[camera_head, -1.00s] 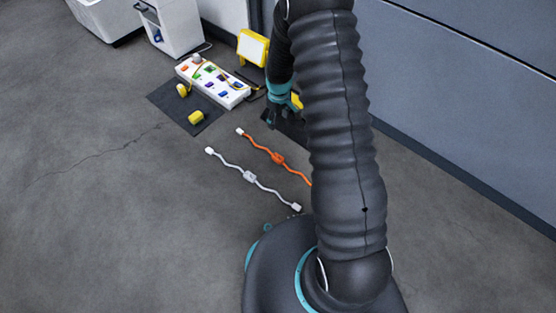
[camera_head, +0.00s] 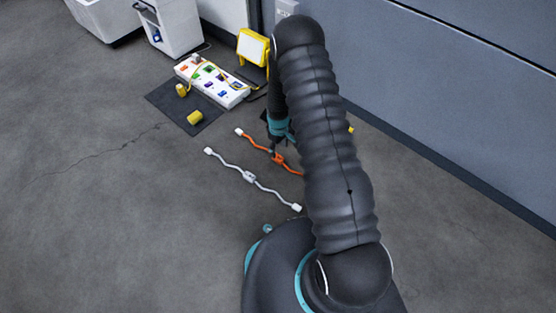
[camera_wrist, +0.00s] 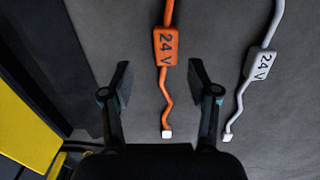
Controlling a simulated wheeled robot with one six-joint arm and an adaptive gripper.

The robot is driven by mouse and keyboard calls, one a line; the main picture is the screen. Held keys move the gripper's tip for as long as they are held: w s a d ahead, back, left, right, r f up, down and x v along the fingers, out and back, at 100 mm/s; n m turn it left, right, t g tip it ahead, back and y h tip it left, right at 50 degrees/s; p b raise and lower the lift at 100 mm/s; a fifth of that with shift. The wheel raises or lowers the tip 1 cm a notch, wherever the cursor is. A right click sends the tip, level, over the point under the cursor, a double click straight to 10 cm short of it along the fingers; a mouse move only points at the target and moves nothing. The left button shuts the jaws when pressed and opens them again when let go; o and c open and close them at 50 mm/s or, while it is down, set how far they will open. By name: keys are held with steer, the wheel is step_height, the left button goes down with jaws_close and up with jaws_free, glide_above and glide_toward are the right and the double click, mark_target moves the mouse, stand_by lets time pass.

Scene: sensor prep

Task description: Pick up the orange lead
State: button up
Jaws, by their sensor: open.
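The orange lead (camera_head: 258,144) lies on the floor, wavy, with a white end plug and an orange box in its middle. In the wrist view the orange lead (camera_wrist: 165,48) runs between my open fingers, and its box reads "24 V". My gripper (camera_wrist: 159,80) is open and empty, with one finger to each side of the lead. In the head view my gripper (camera_head: 276,145) is over the lead near its box; my arm hides the lead's right end. How high the fingers are above the floor I cannot tell.
A white lead (camera_head: 249,176), also marked "24 V" in the wrist view (camera_wrist: 261,65), lies beside the orange one. A white power strip (camera_head: 213,81) and yellow pieces (camera_head: 195,117) are on a dark mat (camera_head: 180,127). A yellow lamp (camera_head: 253,46) stands by the wall.

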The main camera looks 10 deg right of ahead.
mark_target(278, 157)
steer(key=shift+s+a+f+b, duration=0.1)
steer(key=shift+s+f+b, duration=0.1)
steer(key=shift+f, duration=1.15)
steer(key=shift+s+a+f+b, duration=0.1)
steer(key=shift+s+f+b, duration=0.05)
steer(key=shift+f, duration=1.15)
jaws_close()
